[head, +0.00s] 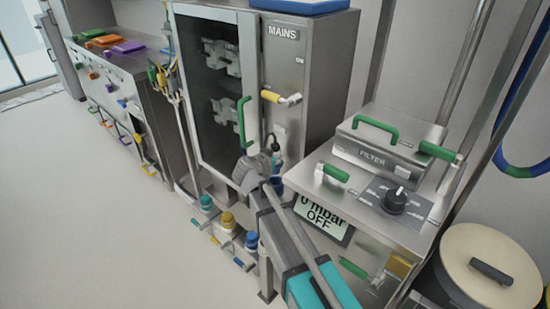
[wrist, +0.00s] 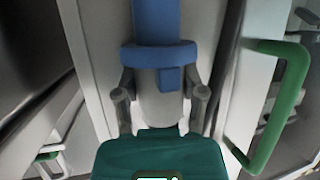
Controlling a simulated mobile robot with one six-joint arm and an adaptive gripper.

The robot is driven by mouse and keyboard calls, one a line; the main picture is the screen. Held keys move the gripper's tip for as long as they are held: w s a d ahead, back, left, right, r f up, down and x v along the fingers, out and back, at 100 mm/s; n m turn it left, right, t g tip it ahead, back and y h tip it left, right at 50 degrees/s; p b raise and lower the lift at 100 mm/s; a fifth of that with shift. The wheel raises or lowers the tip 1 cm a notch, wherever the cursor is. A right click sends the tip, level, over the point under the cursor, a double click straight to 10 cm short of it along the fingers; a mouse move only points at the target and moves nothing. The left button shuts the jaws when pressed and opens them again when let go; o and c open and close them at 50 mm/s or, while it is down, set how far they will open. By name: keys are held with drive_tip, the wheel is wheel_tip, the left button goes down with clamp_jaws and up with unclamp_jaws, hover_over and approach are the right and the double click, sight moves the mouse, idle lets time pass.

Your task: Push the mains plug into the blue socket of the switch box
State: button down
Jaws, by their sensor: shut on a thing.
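The grey switch box (head: 328,62), marked MAINS, stands upright in the middle of the head view. My gripper (head: 262,163) is at its lower right front. I cannot tell whether the collar belongs to plug or socket.
The box's green door handle (wrist: 282,105) is close at the right of the wrist view. A yellow lever (head: 271,96) sits on the box front. The filter unit (head: 372,150) with its display (head: 322,217) stands close to the right.

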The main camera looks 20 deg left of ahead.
drive_tip(key=shift+f, duration=0.15)
drive_tip(key=shift+f+b, duration=1.4)
drive_tip(key=shift+b, duration=0.15)
drive_tip(key=shift+f, duration=0.15)
drive_tip(key=shift+f+b, duration=1)
drive_tip(key=shift+b, duration=0.15)
drive_tip(key=shift+f+b, duration=1.05)
idle(1.1)
drive_tip(key=shift+c, duration=1)
unclamp_jaws()
drive_tip(key=shift+o, duration=0.5)
